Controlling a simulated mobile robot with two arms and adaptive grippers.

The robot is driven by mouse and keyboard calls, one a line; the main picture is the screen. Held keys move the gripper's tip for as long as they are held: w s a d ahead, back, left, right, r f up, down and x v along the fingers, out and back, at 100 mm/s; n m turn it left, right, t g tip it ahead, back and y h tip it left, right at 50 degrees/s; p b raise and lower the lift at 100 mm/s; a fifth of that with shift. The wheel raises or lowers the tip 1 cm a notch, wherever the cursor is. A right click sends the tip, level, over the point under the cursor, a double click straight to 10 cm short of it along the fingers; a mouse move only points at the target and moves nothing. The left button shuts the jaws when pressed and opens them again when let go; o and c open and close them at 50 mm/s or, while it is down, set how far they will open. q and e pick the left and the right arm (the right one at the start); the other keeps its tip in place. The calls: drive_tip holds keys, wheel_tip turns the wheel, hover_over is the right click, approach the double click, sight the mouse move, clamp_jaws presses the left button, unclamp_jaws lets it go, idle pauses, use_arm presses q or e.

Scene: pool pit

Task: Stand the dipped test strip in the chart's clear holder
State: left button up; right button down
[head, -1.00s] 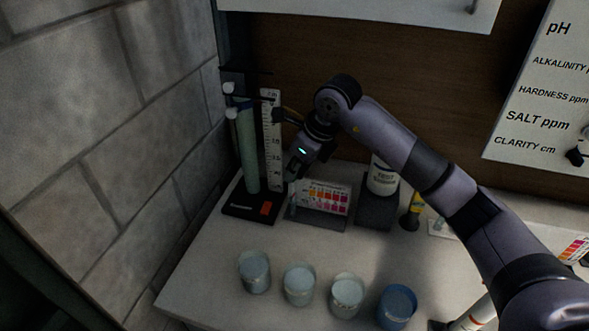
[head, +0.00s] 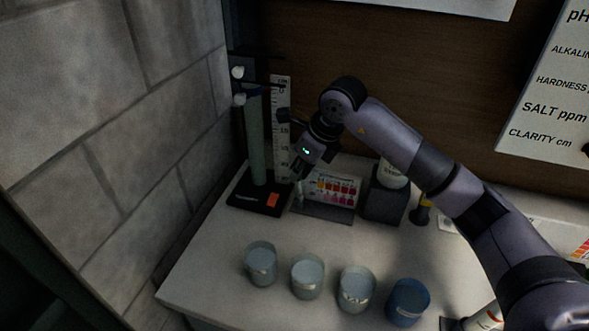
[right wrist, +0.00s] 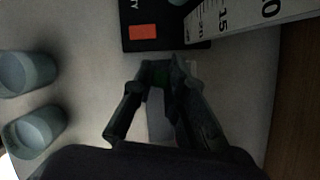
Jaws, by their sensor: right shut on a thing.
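The colour chart (head: 337,189) stands on a dark grey base at the back of the bench. A small pale, clear-looking upright piece (head: 299,193), which looks like the holder, is at its left end. My right gripper (head: 299,176) is just above that end, pointing down. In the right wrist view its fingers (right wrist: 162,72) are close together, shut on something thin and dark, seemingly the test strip. The strip is too dark and small to make out clearly, and I cannot tell whether it touches the holder. My left gripper is out of view.
A tall tube stand with a black base (head: 260,199) and white ruler (head: 282,130) stands close left of the gripper. A bottle in a dark block (head: 385,203) is right of the chart. Several cups, one a blue cup (head: 407,303), line the bench front. Bench between is clear.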

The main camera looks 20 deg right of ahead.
drive_tip(key=shift+s+a+f+b, duration=0.15)
drive_tip(key=shift+f, duration=0.35)
drive_tip(key=shift+s+a+f+b, duration=0.1)
drive_tip(key=shift+a+f+b, duration=0.05)
drive_tip(key=shift+f, duration=0.35)
drive_tip(key=c, duration=1.8)
unclamp_jaws()
drive_tip(key=shift+o, duration=1.4)
drive_tip(key=shift+w+d, duration=0.1)
drive_tip(key=shift+w, duration=0.05)
drive_tip(key=shift+r, duration=0.1)
drive_tip(key=shift+d, duration=0.1)
